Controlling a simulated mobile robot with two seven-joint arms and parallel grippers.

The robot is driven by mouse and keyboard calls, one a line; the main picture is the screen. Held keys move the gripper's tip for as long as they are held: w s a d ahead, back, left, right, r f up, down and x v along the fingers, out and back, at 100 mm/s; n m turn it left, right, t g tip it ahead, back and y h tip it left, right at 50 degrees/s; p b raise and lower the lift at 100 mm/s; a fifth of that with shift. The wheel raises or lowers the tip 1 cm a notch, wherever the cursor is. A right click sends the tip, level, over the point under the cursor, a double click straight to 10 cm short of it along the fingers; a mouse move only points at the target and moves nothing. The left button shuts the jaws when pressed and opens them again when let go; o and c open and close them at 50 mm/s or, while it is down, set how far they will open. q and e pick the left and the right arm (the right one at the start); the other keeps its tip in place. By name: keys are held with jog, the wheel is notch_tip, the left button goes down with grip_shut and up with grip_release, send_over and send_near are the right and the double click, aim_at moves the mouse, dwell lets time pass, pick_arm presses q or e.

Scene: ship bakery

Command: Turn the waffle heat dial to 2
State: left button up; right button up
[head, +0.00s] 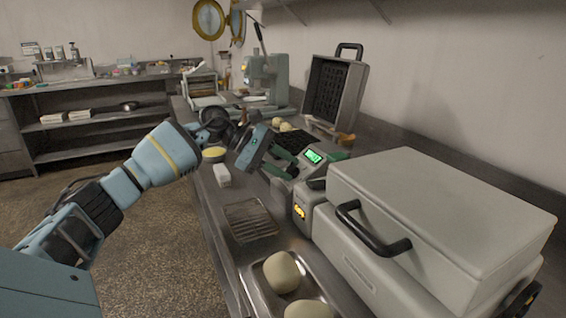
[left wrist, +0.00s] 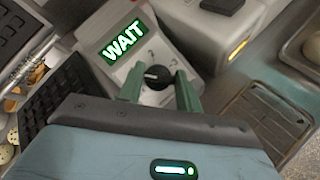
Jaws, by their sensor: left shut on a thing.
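The waffle heat dial (left wrist: 157,76) is a round black knob with a small light mark, on the sloped face of a pale control box. In the left wrist view, the green fingers of my left gripper (left wrist: 158,90) stand on either side of it, shut on it. Small marks are printed around the dial, too blurred to read surely, so I cannot tell its setting. The box's display (left wrist: 123,40) reads WAIT in green; it also glows in the head view (head: 314,156). There my left gripper (head: 288,170) hides the dial. My right gripper is not in view.
The open waffle iron (head: 332,92) with dark grid plates stands behind the box. A large pale closed press (head: 430,205) with a black handle (head: 372,238) is at the right. A drip grate (head: 248,221) and a tray with dough balls (head: 281,272) lie in front.

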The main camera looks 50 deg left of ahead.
pick_arm(q)
jog(key=shift+w+r+m+g+p, duration=0.15)
jog(key=shift+m+g+p, duration=0.1)
jog(key=shift+m, duration=0.3)
jog(key=shift+r+m+g+p, duration=0.15)
jog(key=shift+m+g+p, duration=0.1)
jog(key=shift+m, duration=0.3)
jog(key=shift+m+g, duration=0.5)
jog(key=shift+m, duration=0.4)
jog(key=m+g+p, duration=0.1)
jog(key=m+g, duration=0.1)
jog(key=m, duration=0.1)
jog(key=shift+w+m, duration=0.1)
jog(key=shift+m, duration=0.3)
jog(key=m+g+y+p, duration=0.1)
jog(key=m, duration=0.2)
jog(key=shift+g, duration=0.3)
jog(key=shift+m+g+y, duration=0.4)
jog(key=shift+m+y, duration=0.2)
jog(key=shift+m, duration=0.4)
jog(key=shift+f, duration=0.1)
jog(key=o, duration=1)
jog(key=shift+p+v, duration=0.45)
jog(key=shift+v, duration=3.45)
